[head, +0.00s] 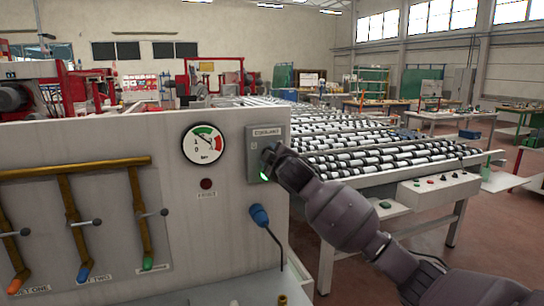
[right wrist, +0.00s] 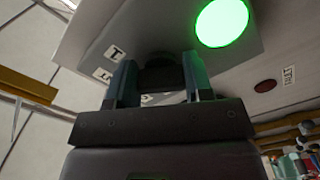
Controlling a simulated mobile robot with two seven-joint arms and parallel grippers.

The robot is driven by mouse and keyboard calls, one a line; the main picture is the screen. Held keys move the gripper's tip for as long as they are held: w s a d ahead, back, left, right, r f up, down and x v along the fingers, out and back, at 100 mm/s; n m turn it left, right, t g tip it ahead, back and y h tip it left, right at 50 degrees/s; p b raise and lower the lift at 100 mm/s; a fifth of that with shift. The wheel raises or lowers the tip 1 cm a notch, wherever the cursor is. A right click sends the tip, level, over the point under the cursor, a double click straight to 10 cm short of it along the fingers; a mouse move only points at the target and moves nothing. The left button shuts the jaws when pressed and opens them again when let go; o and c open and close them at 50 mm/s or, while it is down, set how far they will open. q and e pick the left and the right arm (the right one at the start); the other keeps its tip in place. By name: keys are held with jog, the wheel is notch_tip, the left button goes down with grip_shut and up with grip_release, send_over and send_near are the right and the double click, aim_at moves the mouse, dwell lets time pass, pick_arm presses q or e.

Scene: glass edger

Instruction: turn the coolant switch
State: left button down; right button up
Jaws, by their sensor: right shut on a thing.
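The coolant switch box (head: 254,137) is a grey plate labelled COOLANT on the right end of the pale machine panel. Its green lamp (head: 264,177) is lit and shows large in the right wrist view (right wrist: 222,22). My right gripper (head: 270,152) is at the box and hides the knob in the head view. In the right wrist view its two fingers (right wrist: 158,82) stand on either side of the dark switch knob (right wrist: 160,70), shut on it. Small white position labels (right wrist: 114,52) sit beside the knob. The knob's exact angle is hard to tell. My left gripper is not in view.
A pressure gauge (head: 203,144) and a dark red fault lamp (head: 207,184) are left of the box. Yellow pipes with valve levers (head: 75,168) are farther left. A blue-headed nozzle (head: 260,216) stands below. A roller conveyor (head: 360,150) and a button box (head: 438,190) are on the right.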

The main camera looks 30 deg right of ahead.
jog(key=shift+m, duration=1)
jog(key=o, duration=0.9)
jog(key=b+v, duration=0.1)
jog(key=v, duration=1)
jog(key=shift+f+b, duration=0.1)
jog(key=shift+b, duration=0.2)
